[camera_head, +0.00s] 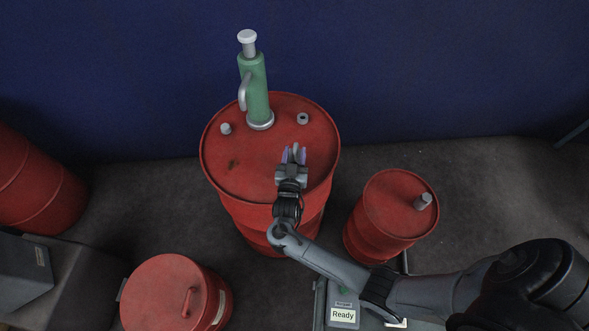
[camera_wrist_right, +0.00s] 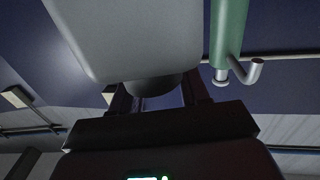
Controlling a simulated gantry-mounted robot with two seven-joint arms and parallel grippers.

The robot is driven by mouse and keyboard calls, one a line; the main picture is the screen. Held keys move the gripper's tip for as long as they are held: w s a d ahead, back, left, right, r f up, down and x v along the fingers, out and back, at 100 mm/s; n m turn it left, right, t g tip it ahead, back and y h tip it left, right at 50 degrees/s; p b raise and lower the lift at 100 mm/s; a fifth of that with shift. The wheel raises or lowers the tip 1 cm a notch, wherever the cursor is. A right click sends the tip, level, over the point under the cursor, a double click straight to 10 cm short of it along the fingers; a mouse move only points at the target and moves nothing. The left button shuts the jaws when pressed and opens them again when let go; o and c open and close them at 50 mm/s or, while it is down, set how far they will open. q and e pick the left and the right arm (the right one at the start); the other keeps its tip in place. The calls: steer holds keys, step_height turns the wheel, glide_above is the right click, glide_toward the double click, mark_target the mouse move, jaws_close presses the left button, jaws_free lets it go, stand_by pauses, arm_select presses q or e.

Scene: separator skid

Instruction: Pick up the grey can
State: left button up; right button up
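My right gripper (camera_head: 294,153) is over the top of the large red drum, in front of the green pump. Its two purple-tipped fingers stand apart, with a small light grey piece between them, perhaps the grey can (camera_head: 296,149). I cannot tell whether the fingers press on it. In the right wrist view, a dark rounded piece (camera_wrist_right: 152,86) shows between the fingers, and a large pale grey shape hides the fingertips. Another short grey cylinder (camera_head: 423,201) is on the smaller red drum at the right. My left gripper is not in view.
The green pump (camera_head: 255,90) stands on the large red drum (camera_head: 235,165), close to my right gripper's left. A grey bung (camera_head: 226,129) and a ring fitting (camera_head: 303,118) are also on its lid. The smaller drum (camera_head: 390,205) is right; a lidded red container (camera_head: 165,295) is front left.

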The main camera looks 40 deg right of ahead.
jaws_close()
steer(key=shift+f, duration=0.1)
stand_by(0.4)
